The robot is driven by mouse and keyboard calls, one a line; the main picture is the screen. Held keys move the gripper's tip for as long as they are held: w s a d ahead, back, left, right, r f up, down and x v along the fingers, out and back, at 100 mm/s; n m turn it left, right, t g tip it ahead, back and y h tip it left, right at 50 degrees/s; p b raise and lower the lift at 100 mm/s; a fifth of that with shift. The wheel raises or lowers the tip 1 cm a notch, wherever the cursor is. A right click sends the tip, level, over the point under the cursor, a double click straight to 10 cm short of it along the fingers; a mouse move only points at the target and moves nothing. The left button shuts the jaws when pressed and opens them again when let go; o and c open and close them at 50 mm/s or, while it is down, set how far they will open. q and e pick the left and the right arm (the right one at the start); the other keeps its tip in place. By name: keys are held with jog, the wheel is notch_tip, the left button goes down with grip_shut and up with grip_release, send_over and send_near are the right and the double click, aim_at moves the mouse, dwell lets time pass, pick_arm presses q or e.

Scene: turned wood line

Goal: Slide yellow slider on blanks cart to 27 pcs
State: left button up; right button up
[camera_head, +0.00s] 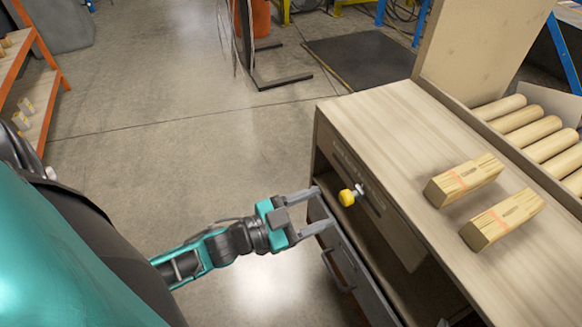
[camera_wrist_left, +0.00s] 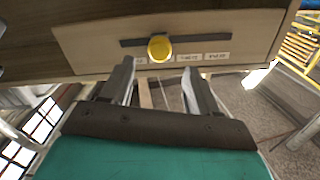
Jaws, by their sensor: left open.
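The yellow slider (camera_head: 347,197) is a round knob standing out from the front panel of the wooden blanks cart (camera_head: 397,228). In the left wrist view the yellow slider (camera_wrist_left: 159,47) sits in a dark horizontal slot, left of the slot's middle, with white labels (camera_wrist_left: 190,57) below it. The label text is too small to read surely. My left gripper (camera_head: 317,210) is open and empty, just short of the panel. In the left wrist view its fingers (camera_wrist_left: 160,75) point at the panel, below the knob and apart from it. My right gripper is not in view.
Two wood blocks (camera_head: 464,179) with orange bands lie on the cart top. Several round blanks (camera_head: 525,122) lie in a tray at the right. A grey drawer with a handle (camera_head: 338,272) is below the panel. Orange shelving (camera_head: 40,85) stands far left. The floor between is clear.

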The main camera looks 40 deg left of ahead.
pick_arm(q)
jog(key=v, duration=0.5)
jog(key=shift+s+a, duration=0.2)
jog(key=shift+s, duration=0.1)
